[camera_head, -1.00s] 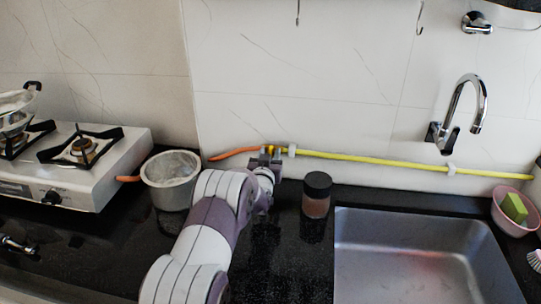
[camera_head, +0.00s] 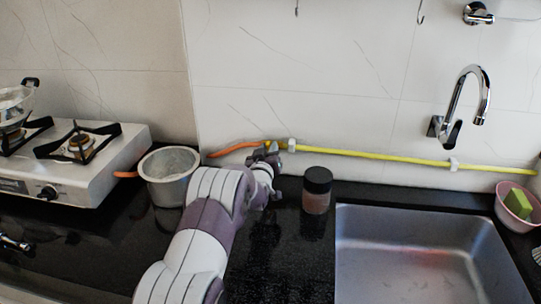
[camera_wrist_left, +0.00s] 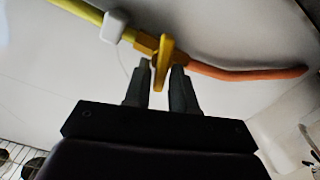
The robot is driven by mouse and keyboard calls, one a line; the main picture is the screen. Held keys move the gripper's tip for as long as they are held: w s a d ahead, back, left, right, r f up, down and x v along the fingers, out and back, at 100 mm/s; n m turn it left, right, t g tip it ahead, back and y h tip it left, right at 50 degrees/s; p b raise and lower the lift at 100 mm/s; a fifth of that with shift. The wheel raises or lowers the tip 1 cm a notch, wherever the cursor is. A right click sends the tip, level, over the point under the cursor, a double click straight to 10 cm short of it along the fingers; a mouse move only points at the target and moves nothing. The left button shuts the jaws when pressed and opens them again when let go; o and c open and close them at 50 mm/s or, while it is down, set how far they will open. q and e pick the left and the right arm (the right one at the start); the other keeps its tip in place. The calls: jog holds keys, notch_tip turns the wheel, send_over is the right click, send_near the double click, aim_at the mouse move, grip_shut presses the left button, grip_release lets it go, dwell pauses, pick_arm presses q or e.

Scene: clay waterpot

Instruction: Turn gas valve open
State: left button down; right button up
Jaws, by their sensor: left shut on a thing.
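The gas valve is yellow, with a flat yellow handle (camera_wrist_left: 162,62) on a brass-coloured body (camera_wrist_left: 146,42). It sits on the wall between the yellow pipe (camera_head: 370,156) and the orange hose (camera_head: 232,151). In the left wrist view the handle lies across the pipe line. My left gripper (camera_head: 267,153) is at the valve, and the wrist view shows its two dark fingers (camera_wrist_left: 161,82) on either side of the handle, shut on it. In the head view the gripper hides most of the valve. My right gripper is not in view.
A metal pot (camera_head: 168,178) stands left of my left arm, beside the gas stove (camera_head: 75,165). A dark-lidded jar (camera_head: 317,191) stands close on the right. The sink (camera_head: 425,255) and a pink bowl (camera_head: 508,216) are further right. White clips hold the pipe to the wall.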

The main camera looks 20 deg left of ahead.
pick_arm(q)
jog(key=shift+s+a+f+n+b, duration=0.2)
jog(key=shift+n+b, duration=1.15)
jog(key=shift+n, duration=1)
jog(key=shift+w+a+f+n+b, duration=0.1)
jog(key=shift+f+n+b, duration=0.25)
jog(key=shift+n+b, duration=1.45)
jog(key=shift+s+a+f+n+b, duration=0.2)
jog(key=shift+n+b, duration=0.65)
jog(key=shift+n, duration=2)
jog(key=shift+w+f, duration=0.1)
jog(key=c, duration=1.3)
grip_release()
jog(key=shift+o, duration=0.7)
jog(key=v, duration=1.3)
jog(key=shift+r, duration=0.25)
